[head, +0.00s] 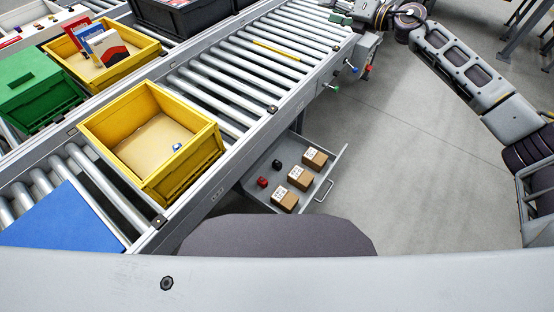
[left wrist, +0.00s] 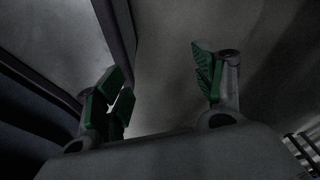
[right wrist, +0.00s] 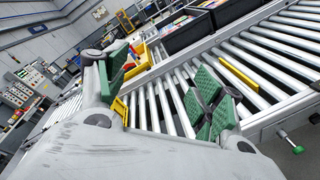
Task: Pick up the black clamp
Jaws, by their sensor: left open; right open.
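A small black object (head: 277,164), which looks like the black clamp, lies in the open drawer (head: 335,170) under the conveyor in the head view. It is too small there to make out its shape. My right gripper (head: 342,18) is at the top of the head view, over the far end of the rollers and well away from the drawer. In the right wrist view my right gripper (right wrist: 158,88) is open and empty. My left gripper (left wrist: 158,80) is open and empty in the dark left wrist view and out of the head view.
A small red object (head: 262,182) and three brown boxes (head: 300,178) share the drawer. Above it runs the roller conveyor (head: 215,80) with a yellow bin (head: 211,152) and a yellow bar (head: 276,52). Grey floor (head: 400,150) right of the drawer is clear.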

